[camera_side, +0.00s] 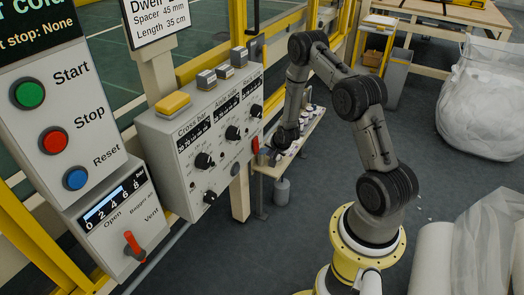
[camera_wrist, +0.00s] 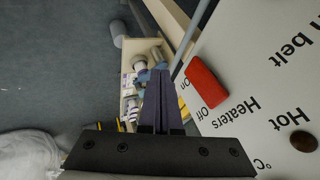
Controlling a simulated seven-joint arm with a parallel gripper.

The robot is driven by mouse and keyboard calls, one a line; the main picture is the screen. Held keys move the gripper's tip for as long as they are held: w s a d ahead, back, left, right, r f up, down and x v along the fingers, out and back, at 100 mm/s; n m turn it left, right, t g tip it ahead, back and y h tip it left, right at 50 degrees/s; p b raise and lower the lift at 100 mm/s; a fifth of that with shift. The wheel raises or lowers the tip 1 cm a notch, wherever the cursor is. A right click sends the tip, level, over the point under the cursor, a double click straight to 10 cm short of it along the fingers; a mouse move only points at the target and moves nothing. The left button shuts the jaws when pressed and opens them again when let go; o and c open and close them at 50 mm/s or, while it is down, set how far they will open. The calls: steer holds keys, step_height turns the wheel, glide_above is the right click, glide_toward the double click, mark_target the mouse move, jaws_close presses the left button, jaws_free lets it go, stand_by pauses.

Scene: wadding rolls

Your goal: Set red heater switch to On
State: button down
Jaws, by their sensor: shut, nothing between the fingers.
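The red heater switch (camera_wrist: 205,83) is on the light grey control panel (camera_wrist: 265,65) in the wrist view, near the words "Heaters", "On" and "Off". I cannot tell for certain which of the two it is set to. It also shows as a small red lever (camera_side: 255,146) at the panel's lower right edge in the side view. My gripper (camera_wrist: 160,78) is shut and empty. In the wrist view its fingers are left of the switch, with a visible gap. In the side view my gripper (camera_side: 267,157) is close beside the panel edge, partly hard to make out.
A dark knob (camera_wrist: 304,141) marked "Hot" is on the same panel. Several black knobs and a yellow button (camera_side: 173,103) are further left. A small bench (camera_side: 290,150) with items stands behind my gripper. A left panel carries another red lever (camera_side: 132,243) marked "Vent".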

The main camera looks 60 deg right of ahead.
mark_target(258, 150)
steer(key=shift+w, duration=1.85)
steer(key=shift+w+f, duration=0.2)
steer(key=shift+w, duration=0.1)
steer(key=shift+r, duration=0.2)
steer(key=shift+r, duration=0.65)
